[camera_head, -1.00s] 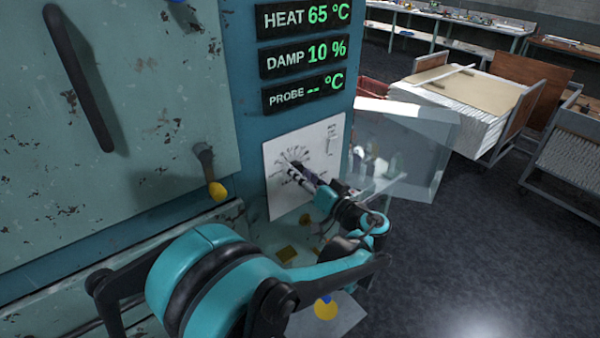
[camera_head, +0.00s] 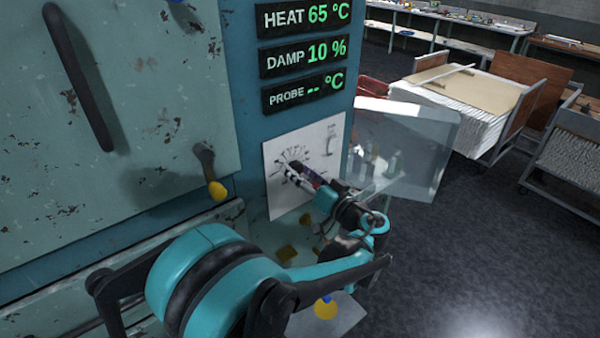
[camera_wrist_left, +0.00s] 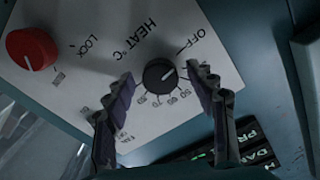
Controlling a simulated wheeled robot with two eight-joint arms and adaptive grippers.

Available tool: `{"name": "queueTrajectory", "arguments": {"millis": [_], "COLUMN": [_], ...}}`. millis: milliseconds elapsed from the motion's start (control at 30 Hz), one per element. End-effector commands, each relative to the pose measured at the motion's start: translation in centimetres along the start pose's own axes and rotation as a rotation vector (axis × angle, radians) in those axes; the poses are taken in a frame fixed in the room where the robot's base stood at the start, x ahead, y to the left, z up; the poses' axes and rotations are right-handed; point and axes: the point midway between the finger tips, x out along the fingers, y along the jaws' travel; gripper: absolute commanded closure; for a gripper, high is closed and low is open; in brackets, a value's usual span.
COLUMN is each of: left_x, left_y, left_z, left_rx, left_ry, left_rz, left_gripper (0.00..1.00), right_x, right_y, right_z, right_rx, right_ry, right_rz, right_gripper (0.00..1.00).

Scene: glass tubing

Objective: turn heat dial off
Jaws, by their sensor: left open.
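The heat dial (camera_wrist_left: 160,76) is a small round black knob with a white pointer line, on a white control panel (camera_wrist_left: 205,20) marked HEAT °C. My left gripper (camera_wrist_left: 163,80) is open, one finger on each side of the dial, with visible gaps between fingers and knob. In the head view my left gripper (camera_head: 289,172) is in front of the white panel (camera_head: 330,145) and hides the dial there. The heat readout (camera_head: 304,16) shows 65 °C. My right gripper is not in view.
A red knob (camera_wrist_left: 32,48) sits beside the dial near the word LOCK. A clear transparent box-like cover (camera_head: 425,150) stands right of the panel. A dark handle (camera_head: 78,75) and a yellow-tipped lever (camera_head: 215,185) stick out on the left. Open floor lies to the right.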

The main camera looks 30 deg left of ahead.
Motion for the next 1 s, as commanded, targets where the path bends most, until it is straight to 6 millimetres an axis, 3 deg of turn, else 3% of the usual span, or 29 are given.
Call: {"name": "queueTrajectory", "arguments": {"millis": [167,400,600,1000], "left_x": [-2.2,-7.5,-10.8,-11.9], "left_y": [0.1,0.1,0.1,0.0], "left_z": [-0.1,0.0,0.0,0.0], "left_rx": [0.0,0.0,0.0,0.0], "left_ry": [0.002,0.003,0.002,0.0], "left_rz": [0.004,0.005,0.004,0.0], "left_gripper": [0.44,0.44,0.44,0.44], "right_x": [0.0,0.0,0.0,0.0], "right_y": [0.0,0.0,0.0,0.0], "right_z": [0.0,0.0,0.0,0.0], "right_rx": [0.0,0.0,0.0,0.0], "right_ry": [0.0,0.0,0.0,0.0], "right_rz": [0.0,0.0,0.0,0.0], "right_gripper": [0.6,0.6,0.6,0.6]}}
